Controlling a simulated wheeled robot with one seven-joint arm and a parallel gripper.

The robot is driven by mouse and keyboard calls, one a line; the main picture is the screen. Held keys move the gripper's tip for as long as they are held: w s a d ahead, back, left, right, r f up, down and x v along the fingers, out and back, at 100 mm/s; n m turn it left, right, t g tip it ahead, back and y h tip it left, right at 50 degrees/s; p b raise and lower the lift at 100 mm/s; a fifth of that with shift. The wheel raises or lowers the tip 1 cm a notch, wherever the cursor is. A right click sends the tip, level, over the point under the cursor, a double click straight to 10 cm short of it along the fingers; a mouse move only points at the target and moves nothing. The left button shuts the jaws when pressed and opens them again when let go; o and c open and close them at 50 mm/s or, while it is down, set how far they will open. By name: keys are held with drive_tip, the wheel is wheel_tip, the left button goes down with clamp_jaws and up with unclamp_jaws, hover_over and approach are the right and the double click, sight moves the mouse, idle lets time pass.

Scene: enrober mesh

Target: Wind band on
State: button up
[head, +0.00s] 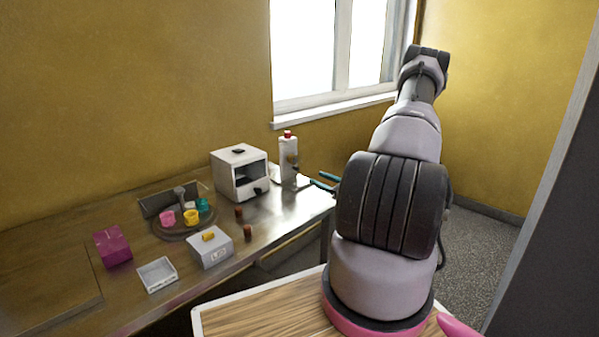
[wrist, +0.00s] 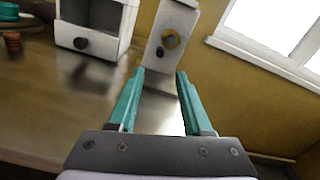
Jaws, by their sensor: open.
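A white cabinet (head: 239,190) with an open dark front and a dark front knob stands on the metal table's back right. Right of it stands a narrow white upright unit (head: 288,160) with a red top. In the wrist view the unit (wrist: 183,20) shows a brass round part (wrist: 171,40) and a small dark knob (wrist: 160,51) low on its face. The cabinet (wrist: 83,45) is to its left. My gripper (head: 322,180) has teal fingers and is open and empty, just right of the unit. In the wrist view my gripper (wrist: 161,72) points at the unit, apart from it. I cannot identify a band.
On the table (head: 285,212) are a round turntable (head: 182,234) with pink, yellow and teal cups, a magenta box (head: 112,246), a shallow white tray (head: 157,274), a white box (head: 210,248) with a yellow top piece, and two brown cylinders (head: 247,232). A window (head: 335,50) is behind.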

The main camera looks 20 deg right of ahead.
sight(296, 161)
drive_tip(key=x, duration=1)
drive_tip(key=shift+w+a, duration=0.15)
drive_tip(key=shift+w, duration=0.25)
clamp_jaws()
